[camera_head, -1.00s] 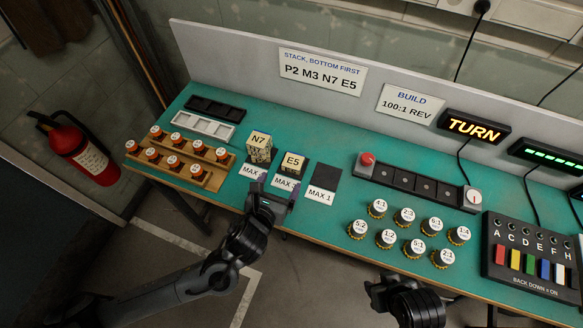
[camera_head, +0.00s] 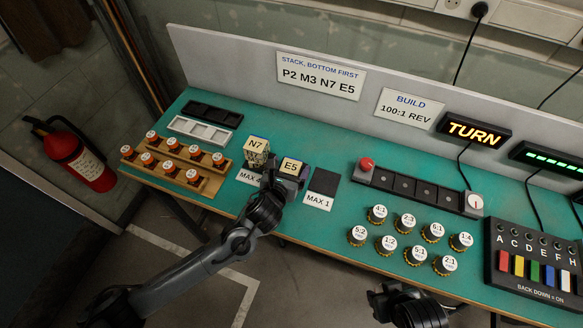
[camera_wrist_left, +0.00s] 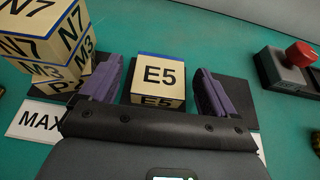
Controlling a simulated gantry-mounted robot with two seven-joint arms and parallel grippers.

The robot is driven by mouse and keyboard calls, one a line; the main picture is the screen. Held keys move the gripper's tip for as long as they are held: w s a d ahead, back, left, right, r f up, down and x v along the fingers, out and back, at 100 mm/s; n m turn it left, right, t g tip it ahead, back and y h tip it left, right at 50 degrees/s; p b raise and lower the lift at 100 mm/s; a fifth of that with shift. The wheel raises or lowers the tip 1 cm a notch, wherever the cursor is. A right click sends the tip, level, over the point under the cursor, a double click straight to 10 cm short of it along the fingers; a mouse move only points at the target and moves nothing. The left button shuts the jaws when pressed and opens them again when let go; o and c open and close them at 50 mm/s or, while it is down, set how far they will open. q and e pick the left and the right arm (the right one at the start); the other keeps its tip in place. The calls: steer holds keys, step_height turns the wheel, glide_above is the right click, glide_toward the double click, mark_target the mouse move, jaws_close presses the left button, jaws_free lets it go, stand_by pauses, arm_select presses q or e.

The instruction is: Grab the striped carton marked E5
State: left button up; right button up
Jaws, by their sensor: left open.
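The carton marked E5 (camera_head: 291,167) is a cream cube with a blue stripe along its top edge. It sits on the middle dark pad. In the left wrist view the E5 carton (camera_wrist_left: 160,79) is between the two purple fingers of my left gripper (camera_wrist_left: 160,88), with a gap on each side. My left gripper (camera_head: 283,181) is open and around the carton from the front in the head view. A stack of cartons with N7 on top (camera_head: 257,146) stands just left; M3 shows below N7 in the wrist view. My right gripper (camera_head: 378,296) is at the bottom edge, its jaws unclear.
An empty dark pad (camera_head: 324,182) lies right of E5. A panel with a red knob (camera_head: 366,164) is farther right, with several round weights (camera_head: 415,257) in front. Wooden racks (camera_head: 170,172) with orange-based pieces stand at the left.

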arm_select(q)
steer(key=shift+w, duration=0.1)
steer(key=c, duration=1.1)
